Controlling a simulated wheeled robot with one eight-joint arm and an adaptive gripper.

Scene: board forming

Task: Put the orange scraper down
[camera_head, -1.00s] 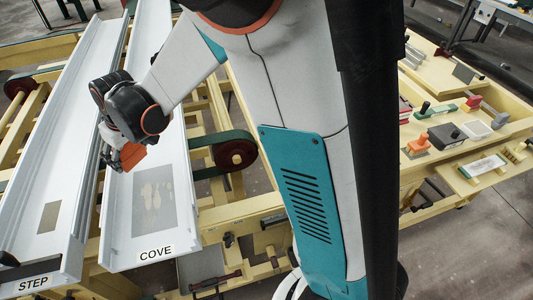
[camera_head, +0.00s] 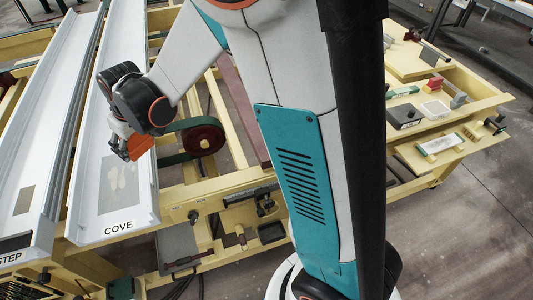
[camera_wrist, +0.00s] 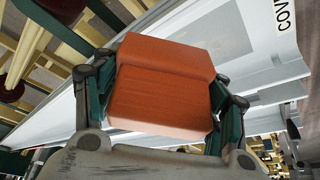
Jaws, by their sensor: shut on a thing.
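The orange scraper (camera_head: 139,146) is in my gripper (camera_head: 122,142), over the white COVE channel (camera_head: 93,206) in the head view. In the wrist view the orange scraper (camera_wrist: 160,88) fills the middle, its orange block clasped between the two dark green fingers of my gripper (camera_wrist: 160,100). My gripper is shut on it. The scraper's far edge is hidden, and I cannot tell whether it touches the channel. A grey patch (camera_head: 108,200) with pale smears lies in the channel just below my gripper.
A white STEP channel (camera_head: 45,160) lies to the left. A dark red roller (camera_head: 203,139) with a green belt stands right of the COVE channel.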

